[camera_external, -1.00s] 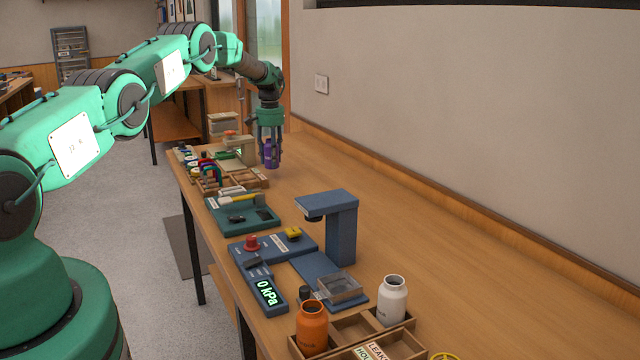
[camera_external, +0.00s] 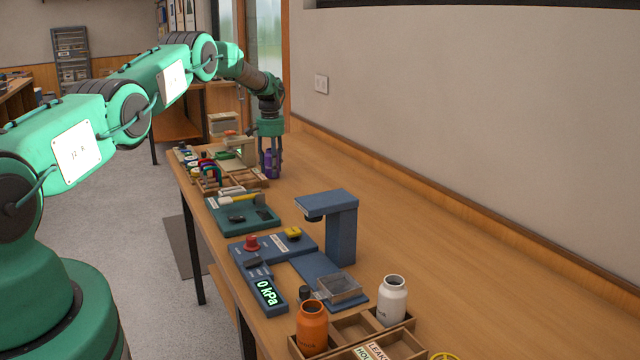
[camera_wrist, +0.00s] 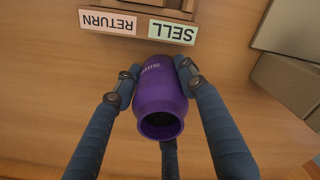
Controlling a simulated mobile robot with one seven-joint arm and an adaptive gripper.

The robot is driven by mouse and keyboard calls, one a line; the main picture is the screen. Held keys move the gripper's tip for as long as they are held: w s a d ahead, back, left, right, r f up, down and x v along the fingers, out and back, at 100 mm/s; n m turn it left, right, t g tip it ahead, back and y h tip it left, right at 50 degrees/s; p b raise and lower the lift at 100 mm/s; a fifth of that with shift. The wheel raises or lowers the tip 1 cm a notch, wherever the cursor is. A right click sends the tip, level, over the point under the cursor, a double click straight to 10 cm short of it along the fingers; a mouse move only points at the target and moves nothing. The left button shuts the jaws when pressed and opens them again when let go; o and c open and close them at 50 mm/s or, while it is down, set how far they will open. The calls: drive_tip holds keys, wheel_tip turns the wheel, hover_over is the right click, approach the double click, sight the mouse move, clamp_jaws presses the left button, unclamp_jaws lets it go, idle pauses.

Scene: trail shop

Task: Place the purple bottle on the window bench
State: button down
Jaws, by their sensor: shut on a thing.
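The purple bottle (camera_wrist: 160,92) is between the fingers of my gripper (camera_wrist: 158,80) in the wrist view, its open mouth toward the camera. In the external view my gripper (camera_external: 270,172) is at the far part of the wooden bench (camera_external: 420,260), beside the wooden tray with labels. The purple bottle (camera_external: 268,163) shows between its fingers, upright, low over the bench top. I cannot tell whether its base touches the wood. In the wrist view, labels reading SELL (camera_wrist: 172,32) and RETURN (camera_wrist: 107,22) are on a tray edge next to the bottle.
A blue stand (camera_external: 340,225), a green tray (camera_external: 242,215) and a pressure panel (camera_external: 266,290) line the bench's left side. An orange bottle (camera_external: 312,328) and a white bottle (camera_external: 392,300) stand in a near divided tray. The bench's right side along the wall is clear.

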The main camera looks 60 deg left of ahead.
drive_tip(key=c, duration=1)
unclamp_jaws()
wheel_tip(320, 180, up, 12)
drive_tip(key=shift+r+p, duration=0.1)
drive_tip(key=shift+p, duration=0.35)
